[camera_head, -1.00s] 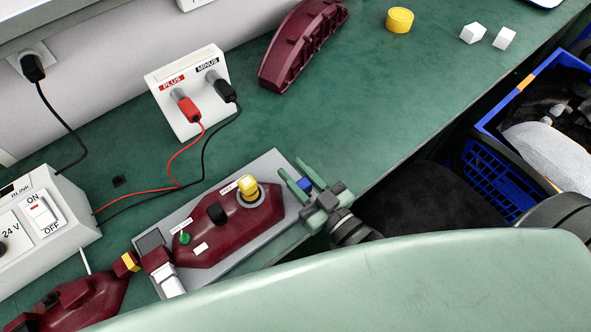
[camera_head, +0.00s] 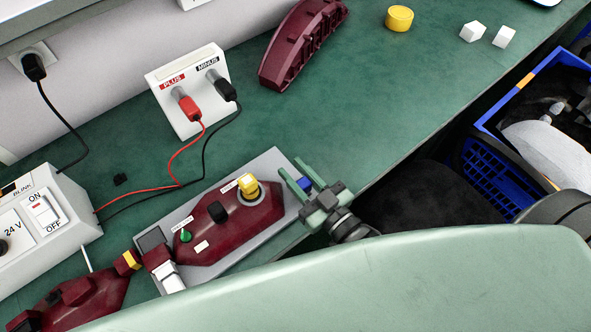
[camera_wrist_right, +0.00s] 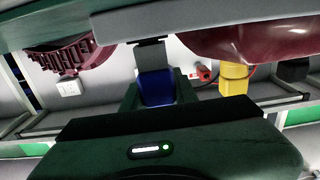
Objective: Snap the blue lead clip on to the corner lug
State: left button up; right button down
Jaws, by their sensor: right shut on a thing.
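The blue lead clip (camera_head: 304,183) is between the fingers of my right gripper (camera_head: 292,166), at the right end of the grey plate (camera_head: 290,205). The right gripper is shut on it. In the right wrist view the clip (camera_wrist_right: 156,88) stands between the dark jaws, just under a grey tab (camera_wrist_right: 150,54) that looks like the corner lug. The clip and tab look touching or very close; I cannot tell whether they are snapped together. In the head view the lug is not clear, hidden around the gripper. My left gripper is not in view.
A maroon lamp housing (camera_head: 225,225) with a yellow cap (camera_head: 247,184) lies on the plate. Red and black leads run from the PLUS/MINUS box (camera_head: 187,92) to the 24 V box (camera_head: 45,230). Blue crates (camera_head: 495,165) stand beyond the bench edge. The bench (camera_head: 340,115) behind the gripper is clear.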

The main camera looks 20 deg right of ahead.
aim_at(308, 188)
jog(key=shift+p, duration=0.3)
jog(key=shift+f, duration=0.15)
dwell(0.5)
jog(key=c, duration=1)
grip_release()
jog(key=b+v, duration=0.1)
jog(key=v, duration=0.6)
jog(key=shift+s+d, duration=0.15)
jog(key=shift+s, duration=0.2)
